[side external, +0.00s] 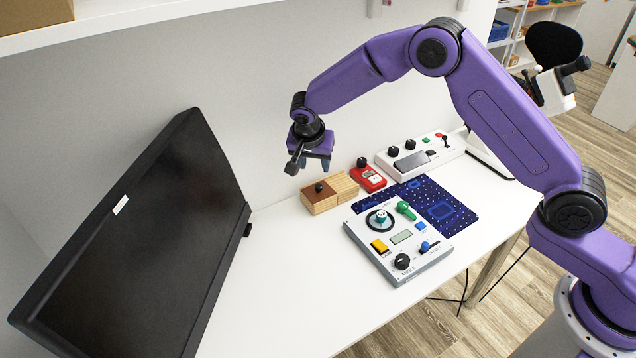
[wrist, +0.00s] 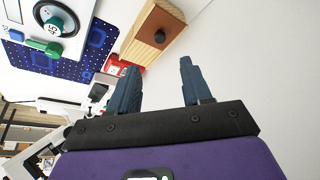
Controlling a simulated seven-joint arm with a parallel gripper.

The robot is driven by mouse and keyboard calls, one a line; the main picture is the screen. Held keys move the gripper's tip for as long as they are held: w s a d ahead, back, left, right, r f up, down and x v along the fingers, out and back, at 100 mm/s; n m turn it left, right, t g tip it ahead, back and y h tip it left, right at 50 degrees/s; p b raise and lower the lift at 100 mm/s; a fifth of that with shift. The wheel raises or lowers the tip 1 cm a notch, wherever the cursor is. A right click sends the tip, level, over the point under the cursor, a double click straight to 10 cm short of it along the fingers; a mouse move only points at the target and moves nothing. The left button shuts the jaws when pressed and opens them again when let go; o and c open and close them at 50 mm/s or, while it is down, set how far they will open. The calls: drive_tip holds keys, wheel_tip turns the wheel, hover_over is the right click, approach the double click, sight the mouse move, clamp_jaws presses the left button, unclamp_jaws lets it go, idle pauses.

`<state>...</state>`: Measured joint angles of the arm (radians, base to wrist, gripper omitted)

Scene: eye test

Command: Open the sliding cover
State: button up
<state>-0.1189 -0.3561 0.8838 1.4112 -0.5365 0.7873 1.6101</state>
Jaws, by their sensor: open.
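A small wooden box (side external: 322,206) stands on the white table towards the back wall. A dark brown cover (side external: 311,196) with a round black knob (side external: 320,187) lies over the left part of its top. The right part of the top is lighter wood. In the wrist view the box (wrist: 137,47), brown cover (wrist: 163,16) and knob (wrist: 158,37) show at the top, cut by the frame's upper edge. My gripper (side external: 316,165) is open and empty, above the box and apart from it. Its two fingers (wrist: 158,66) are spread in the wrist view.
A red meter (side external: 369,179) stands just right of the box. A white panel with knobs (side external: 418,156) is behind it. A grey control panel (side external: 399,240) and a blue mat (side external: 452,212) lie nearer. A black monitor (side external: 150,235) stands left. Table between monitor and panel is clear.

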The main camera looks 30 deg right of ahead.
sight(319, 186)
drive_tip(key=x, duration=1.1)
drive_tip(key=shift+f, duration=0.2)
clamp_jaws()
drive_tip(key=shift+d, duration=0.1)
